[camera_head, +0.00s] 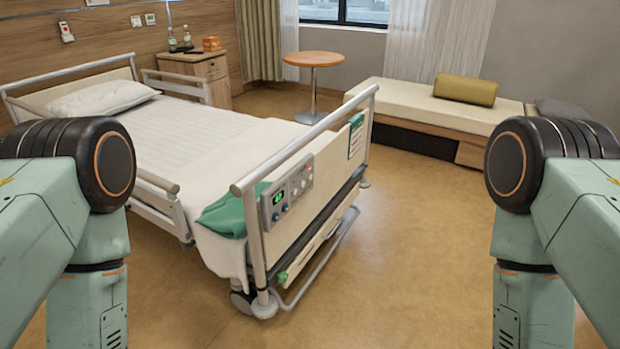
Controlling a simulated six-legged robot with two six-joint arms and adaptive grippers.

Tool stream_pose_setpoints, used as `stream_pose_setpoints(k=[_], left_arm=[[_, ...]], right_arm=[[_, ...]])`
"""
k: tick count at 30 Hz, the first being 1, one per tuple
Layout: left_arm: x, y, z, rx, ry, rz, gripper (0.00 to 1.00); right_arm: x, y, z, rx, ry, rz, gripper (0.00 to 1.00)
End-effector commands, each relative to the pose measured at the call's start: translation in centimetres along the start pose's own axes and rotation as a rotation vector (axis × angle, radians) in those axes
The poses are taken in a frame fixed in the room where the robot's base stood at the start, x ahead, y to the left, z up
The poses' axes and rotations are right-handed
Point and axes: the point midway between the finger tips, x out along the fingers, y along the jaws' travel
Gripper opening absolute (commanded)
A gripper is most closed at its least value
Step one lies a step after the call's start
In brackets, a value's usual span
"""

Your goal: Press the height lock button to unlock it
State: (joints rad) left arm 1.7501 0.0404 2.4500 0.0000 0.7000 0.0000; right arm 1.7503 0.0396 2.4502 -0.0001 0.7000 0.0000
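A hospital bed (205,127) stands ahead and to the left, its footboard (320,185) angled toward me. A grey control panel (287,193) is fixed to the footboard's outer face near its left end. The panel has a small green lit display (278,197) and several small knobs or buttons. Which of them is the height lock button is too small to tell. Both my arms show at the picture's sides, well apart from the panel. Neither gripper is in view, as both arms run out of the bottom of the picture.
A green cloth (232,212) lies over the bed's corner beside the panel. A bed wheel (264,304) stands below. A round table (313,60), a bedside cabinet (197,68) and a bench (440,117) with a yellow bolster (465,89) are farther back. Floor right of the bed is clear.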

Motion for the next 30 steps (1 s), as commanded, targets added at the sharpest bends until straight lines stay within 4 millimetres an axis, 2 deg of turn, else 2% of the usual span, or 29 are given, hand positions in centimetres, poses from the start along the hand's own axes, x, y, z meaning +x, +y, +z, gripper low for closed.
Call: stream_pose_setpoints(k=[2, 16, 30], left_arm=[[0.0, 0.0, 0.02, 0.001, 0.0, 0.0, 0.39], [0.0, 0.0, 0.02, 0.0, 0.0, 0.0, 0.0], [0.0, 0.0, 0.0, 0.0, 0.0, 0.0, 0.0]], right_arm=[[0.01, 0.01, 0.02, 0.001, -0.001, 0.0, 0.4], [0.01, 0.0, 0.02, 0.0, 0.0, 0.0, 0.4], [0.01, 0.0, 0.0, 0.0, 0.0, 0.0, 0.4]])
